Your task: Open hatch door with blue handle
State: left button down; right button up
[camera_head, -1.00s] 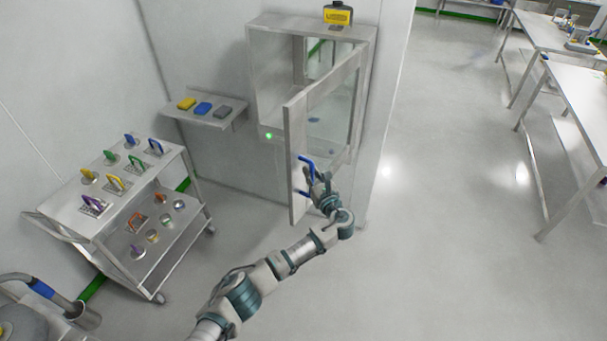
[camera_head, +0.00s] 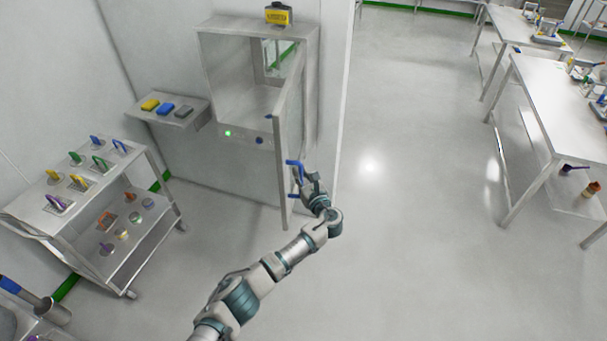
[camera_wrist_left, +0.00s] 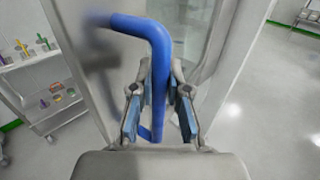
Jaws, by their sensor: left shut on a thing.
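The hatch is a pale wall box whose door (camera_head: 288,150) stands wide open, swung out toward me. The blue handle (camera_head: 296,172) is on the door's outer edge area. My left gripper (camera_head: 305,180) is at the handle. In the left wrist view the blue handle (camera_wrist_left: 160,65) runs down between the two fingers of the left gripper (camera_wrist_left: 159,100), which is shut on it. The hatch opening (camera_head: 235,75) is visible and its inside looks empty. My right gripper is in neither view.
A yellow-labelled device (camera_head: 278,15) sits on top of the hatch. A wall shelf (camera_head: 190,121) with colored blocks and a cart (camera_head: 35,208) with colored-handled tools stand to the left. Steel tables (camera_head: 540,105) stand at the right. The floor (camera_head: 400,220) between is clear.

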pick_arm(q)
jog(key=shift+a+f, duration=0.1)
jog(key=c, duration=1.2)
grip_release()
jog(key=shift+o, duration=0.3)
jog(key=shift+d, duration=0.25)
jog(key=v, duration=1.2)
jog(key=shift+w+d+f, duration=0.1)
jog(key=shift+d, duration=0.05)
